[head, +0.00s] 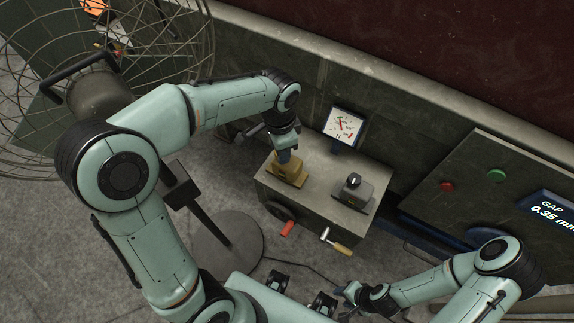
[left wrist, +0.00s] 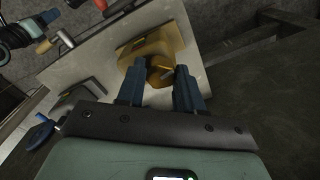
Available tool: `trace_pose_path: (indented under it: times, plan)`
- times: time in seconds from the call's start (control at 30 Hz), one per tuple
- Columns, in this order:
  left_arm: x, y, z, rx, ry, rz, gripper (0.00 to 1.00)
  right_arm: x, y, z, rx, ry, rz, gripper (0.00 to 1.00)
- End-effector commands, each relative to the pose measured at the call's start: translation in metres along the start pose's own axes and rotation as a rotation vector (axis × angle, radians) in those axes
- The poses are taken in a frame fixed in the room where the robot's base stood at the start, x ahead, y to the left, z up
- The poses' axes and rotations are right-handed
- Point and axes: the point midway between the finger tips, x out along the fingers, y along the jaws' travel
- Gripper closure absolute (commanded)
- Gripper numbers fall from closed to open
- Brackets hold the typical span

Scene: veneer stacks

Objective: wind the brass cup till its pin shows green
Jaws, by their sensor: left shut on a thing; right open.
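The brass cup (left wrist: 160,66) sits on a brass base (left wrist: 133,48) in the left wrist view. In the head view the base (head: 290,177) stands on the left part of a grey cabinet top, and my gripper covers most of the cup. My left gripper (head: 289,157) points down at it. In the left wrist view its blue fingers (left wrist: 160,76) are on either side of the cup, shut on it. A small pale piece shows at the cup; I see no green there. My right gripper (head: 349,298) is open and empty, low in the head view, away from the cabinet.
A panel (head: 472,190) reads 0.35 mm. A caged fan (head: 100,95) stands left.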

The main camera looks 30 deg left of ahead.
Motion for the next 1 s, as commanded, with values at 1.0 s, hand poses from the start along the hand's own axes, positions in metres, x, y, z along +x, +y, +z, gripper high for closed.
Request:
trace_pose_path:
  times: [1.0]
  plan:
    - [-0.0054,0.0000,-0.0003,0.089,0.000,-0.001,0.49,-0.0070,-0.0034,-0.0027,-0.001,0.004,-0.001,0.57]
